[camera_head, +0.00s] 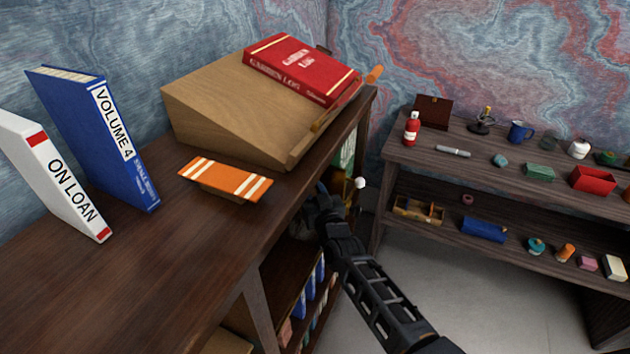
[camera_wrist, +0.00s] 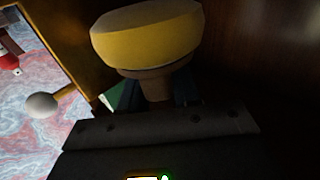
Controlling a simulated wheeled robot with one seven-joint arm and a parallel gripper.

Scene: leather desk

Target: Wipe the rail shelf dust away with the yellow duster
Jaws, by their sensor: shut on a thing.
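The yellow duster (camera_wrist: 148,36) fills the upper middle of the wrist view, a rounded yellow pad on a brown handle. My gripper (camera_wrist: 162,100) is shut on that handle. In the head view my gripper (camera_head: 325,198) reaches in at the open side of the dark wooden bookcase (camera_head: 225,285), below its top board. The duster cannot be made out there. The inside of the bookcase is dark and partly hidden by the top board and my arm. I cannot make out any dust or tell whether the pad touches a surface.
A pale round knob on a stick (camera_head: 360,183) juts out near my gripper; it also shows in the wrist view (camera_wrist: 42,104). A sloped wooden box (camera_head: 215,110) with a red book (camera_head: 300,70), an orange striped book (camera_head: 225,180) and upright books stand above. Open floor (camera_head: 480,290) lies right.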

